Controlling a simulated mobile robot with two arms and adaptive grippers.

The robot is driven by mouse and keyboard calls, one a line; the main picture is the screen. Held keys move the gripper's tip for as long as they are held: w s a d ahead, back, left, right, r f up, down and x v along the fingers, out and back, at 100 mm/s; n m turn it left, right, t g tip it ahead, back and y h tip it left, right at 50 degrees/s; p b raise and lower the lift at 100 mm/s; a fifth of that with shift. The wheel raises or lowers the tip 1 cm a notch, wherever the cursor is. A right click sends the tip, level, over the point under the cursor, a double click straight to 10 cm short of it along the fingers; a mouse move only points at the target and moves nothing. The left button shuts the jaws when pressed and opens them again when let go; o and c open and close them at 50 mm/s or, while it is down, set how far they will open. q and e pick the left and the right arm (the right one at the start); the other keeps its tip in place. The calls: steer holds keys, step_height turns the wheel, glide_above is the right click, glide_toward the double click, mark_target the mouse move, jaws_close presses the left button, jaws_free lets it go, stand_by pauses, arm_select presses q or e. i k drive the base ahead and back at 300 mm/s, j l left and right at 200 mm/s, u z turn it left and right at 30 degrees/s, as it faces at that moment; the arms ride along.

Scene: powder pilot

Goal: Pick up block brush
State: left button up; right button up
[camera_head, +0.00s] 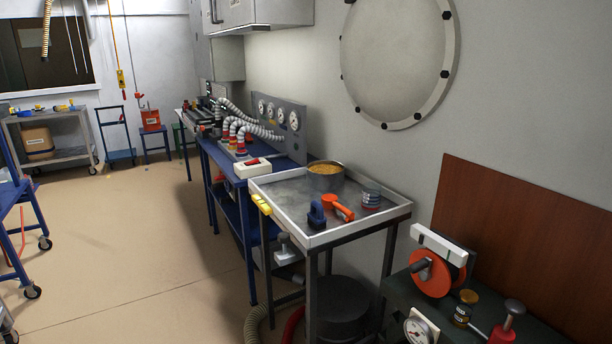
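A small dark blue block-like object (316,215) stands on the metal-topped table (285,212), near its front left edge. It looks like the block brush, but it is too small here to make out bristles. An orange scoop-like tool (338,207) lies just to its right. Neither of my grippers shows in the head view.
The table also holds a pot of yellowish powder (325,177) and a small striped container (371,197); its raised rim surrounds them. A blue bench with gauges and hoses (279,112) adjoins behind. A dark cabinet (450,310) stands front right. The floor left is open.

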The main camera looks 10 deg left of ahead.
mark_target(247, 140)
steer(key=i+j+u, duration=0.65)
steer(key=i, duration=0.15)
steer(key=i+j+u, duration=0.1)
steer(key=i+u, duration=0.2)
steer(key=i, duration=0.15)
steer(key=i+u, duration=0.3)
steer(key=i, duration=0.15)
